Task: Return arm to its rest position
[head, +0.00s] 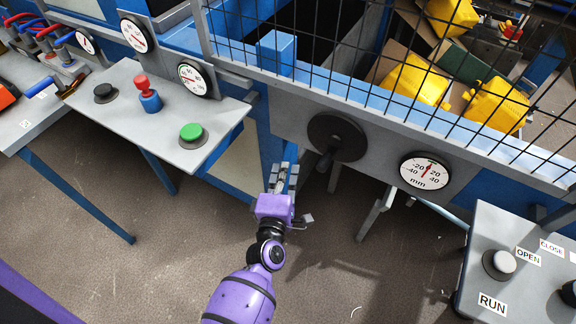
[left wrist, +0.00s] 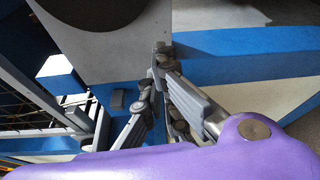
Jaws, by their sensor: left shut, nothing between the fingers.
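My left arm reaches up from the bottom middle of the head view. Its gripper (head: 284,178) is shut and empty. It points at the blue frame, just left of and below a black handwheel (head: 337,137) with a crank handle. I cannot tell whether the fingertips touch the frame. In the left wrist view the closed fingers (left wrist: 160,55) meet in front of a grey panel and a blue beam (left wrist: 250,52), with part of a dark disc (left wrist: 85,12) above. My right gripper does not show in either view.
A mm dial (head: 425,173) sits right of the handwheel. A mesh fence (head: 330,50) guards yellow jerry cans (head: 421,80). A grey panel with a green button (head: 192,134) stands at left. A RUN/OPEN/CLOSE panel (head: 490,275) stands at lower right. Floor (head: 130,270) around my arm is clear.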

